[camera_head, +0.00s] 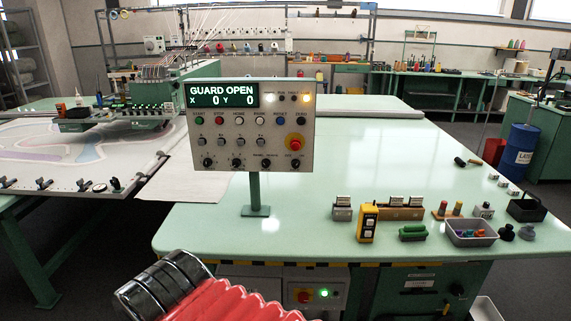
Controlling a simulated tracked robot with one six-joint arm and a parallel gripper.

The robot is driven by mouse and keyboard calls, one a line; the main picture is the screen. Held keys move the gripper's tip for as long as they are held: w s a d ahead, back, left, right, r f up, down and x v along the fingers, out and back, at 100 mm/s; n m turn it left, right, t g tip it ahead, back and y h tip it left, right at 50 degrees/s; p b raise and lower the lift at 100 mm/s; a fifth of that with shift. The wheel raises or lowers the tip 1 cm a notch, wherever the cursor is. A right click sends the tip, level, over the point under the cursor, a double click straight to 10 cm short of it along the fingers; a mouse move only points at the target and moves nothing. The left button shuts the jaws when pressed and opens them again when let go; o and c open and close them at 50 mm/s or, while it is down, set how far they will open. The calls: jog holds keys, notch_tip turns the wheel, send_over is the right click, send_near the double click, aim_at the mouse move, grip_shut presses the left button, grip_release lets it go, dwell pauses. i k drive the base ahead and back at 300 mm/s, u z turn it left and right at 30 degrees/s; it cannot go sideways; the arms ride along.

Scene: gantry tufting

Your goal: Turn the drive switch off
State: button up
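The grey control panel (221,129) stands on a green post at the table's left part. Its display (222,95) reads GUARD OPEN, X 0, Y 0. Below it are coloured buttons, small toggles, a red emergency stop knob (295,144) and a bottom row of black rotary knobs, including one at the lower right (295,163). Their labels are too small to read, so I cannot tell which is the drive switch or its position. A lamp at the panel's upper right glows orange. My arm's red bellows and dark ribbed part show at the bottom; my gripper's fingers are not visible.
The green table (330,220) is clear around the panel post. A yellow handset (367,223), a grey tray (470,233) and small parts stand at its right. A cabinet (292,289) with a red button and green light is below the front edge.

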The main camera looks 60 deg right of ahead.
aim_at(295, 163)
jog(key=z, duration=0.45)
jog(key=i, duration=1.15)
jog(key=z, duration=0.45)
